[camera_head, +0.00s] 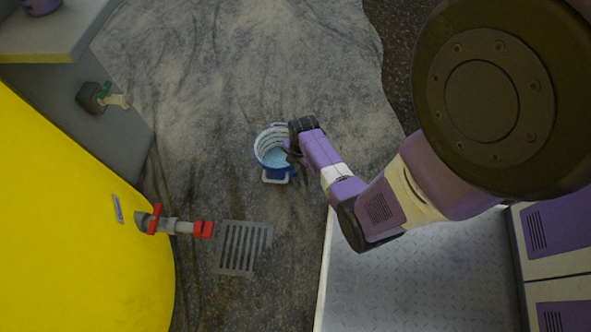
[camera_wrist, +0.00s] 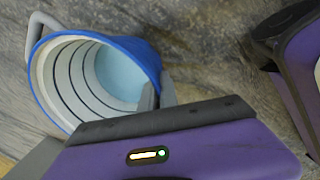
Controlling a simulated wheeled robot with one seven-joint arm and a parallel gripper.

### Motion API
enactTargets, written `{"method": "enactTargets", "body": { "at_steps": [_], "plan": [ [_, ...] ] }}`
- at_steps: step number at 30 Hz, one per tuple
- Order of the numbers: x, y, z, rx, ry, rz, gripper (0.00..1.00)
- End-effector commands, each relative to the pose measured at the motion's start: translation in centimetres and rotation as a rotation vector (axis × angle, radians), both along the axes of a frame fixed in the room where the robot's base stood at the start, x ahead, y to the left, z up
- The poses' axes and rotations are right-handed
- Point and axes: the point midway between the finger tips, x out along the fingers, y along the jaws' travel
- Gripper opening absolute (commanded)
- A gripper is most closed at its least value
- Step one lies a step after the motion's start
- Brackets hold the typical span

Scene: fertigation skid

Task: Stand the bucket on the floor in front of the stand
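The blue bucket (camera_head: 268,142) with a pale, ringed inside and light-blue bottom is near the middle of the head view. Its open mouth also shows in the wrist view (camera_wrist: 75,80). My gripper (camera_head: 292,150) is at the bucket's right side. In the wrist view its fingers (camera_wrist: 158,92) straddle the near rim, close together, and appear shut on the bucket wall. I cannot tell whether the bucket touches the floor. A grey unit with a pale top (camera_head: 75,30), possibly the stand, is at upper left, with a small green-handled tap (camera_head: 105,97) on its side.
A yellow tank (camera_head: 70,230) with a red-handled valve (camera_head: 165,222) is at lower left. A floor grate (camera_head: 243,247) lies beside it. A metal tread-plate platform (camera_head: 420,285) is at lower right. The grey floor (camera_head: 230,60) above the bucket is clear.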

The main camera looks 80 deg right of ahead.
Motion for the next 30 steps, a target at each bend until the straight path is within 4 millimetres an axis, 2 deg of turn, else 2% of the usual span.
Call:
{"method": "enactTargets", "body": {
  "at_steps": [3, 6, 19, 21, 23, 30],
  "plan": [
    [0.1, -0.1, -2.1, -0.002, -0.001, 0.000, 0.00],
    [0.1, -0.1, -3.2, -0.002, -0.001, -0.001, 0.00],
    [0.1, -0.1, -3.7, -0.002, -0.002, 0.000, 0.00],
    [0.0, 0.0, -3.7, 0.001, 0.001, 0.000, 0.16],
    [0.0, 0.0, -3.7, 0.001, 0.001, 0.000, 0.26],
    [0.0, 0.0, -3.7, 0.001, 0.001, 0.000, 0.26]
  ]
}}
